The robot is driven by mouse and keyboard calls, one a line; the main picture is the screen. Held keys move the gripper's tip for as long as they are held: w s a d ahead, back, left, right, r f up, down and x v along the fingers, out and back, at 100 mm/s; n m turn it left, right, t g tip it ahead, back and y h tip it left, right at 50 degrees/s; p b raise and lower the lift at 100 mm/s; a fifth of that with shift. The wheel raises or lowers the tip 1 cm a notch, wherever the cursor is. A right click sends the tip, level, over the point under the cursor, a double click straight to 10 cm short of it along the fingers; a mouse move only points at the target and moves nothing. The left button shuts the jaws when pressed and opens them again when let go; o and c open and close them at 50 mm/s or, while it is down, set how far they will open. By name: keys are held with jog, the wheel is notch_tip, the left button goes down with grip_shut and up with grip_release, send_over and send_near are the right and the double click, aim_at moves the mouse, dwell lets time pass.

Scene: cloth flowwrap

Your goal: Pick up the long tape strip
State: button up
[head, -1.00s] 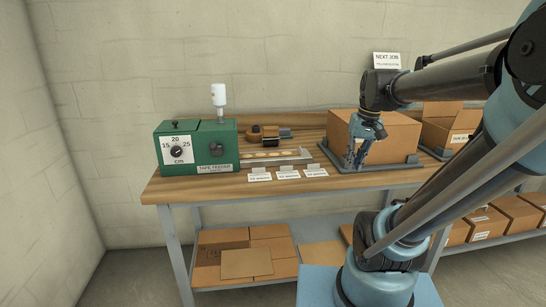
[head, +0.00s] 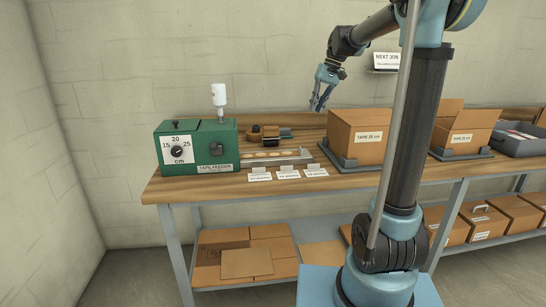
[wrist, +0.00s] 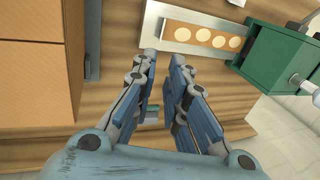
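The tape strip (head: 268,154) is brown with pale round spots. It lies on a metal tray (head: 300,154) that runs out of the green tape feeder (head: 200,146). In the wrist view the strip (wrist: 203,36) shows near the top, with its inner end at the feeder (wrist: 262,52). My gripper (head: 318,106) hangs in the air above the bench, between the tray and the closed box, apart from both. In the wrist view its fingers (wrist: 163,55) are spread with a gap between them and hold nothing. The feeder dial shows 15, 20 and 25 cm.
A closed carton marked with a tape length (head: 362,130) stands right of the tray. An open carton (head: 468,124) is farther right. A brown tape dispenser (head: 268,134) lies behind the tray. Small label cards (head: 288,174) stand at the bench's front edge.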

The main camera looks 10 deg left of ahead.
send_near(299, 152)
jog(key=shift+w+a+f, duration=0.2)
jog(key=shift+w+f, duration=0.35)
jog(key=shift+w, duration=0.05)
jog(key=shift+s+x, duration=0.1)
jog(key=shift+x, duration=1.35)
jog(key=shift+s+x, duration=0.15)
jog(key=shift+x, duration=1.3)
jog(key=shift+d, duration=0.1)
grip_shut()
jog(key=shift+r, duration=0.15)
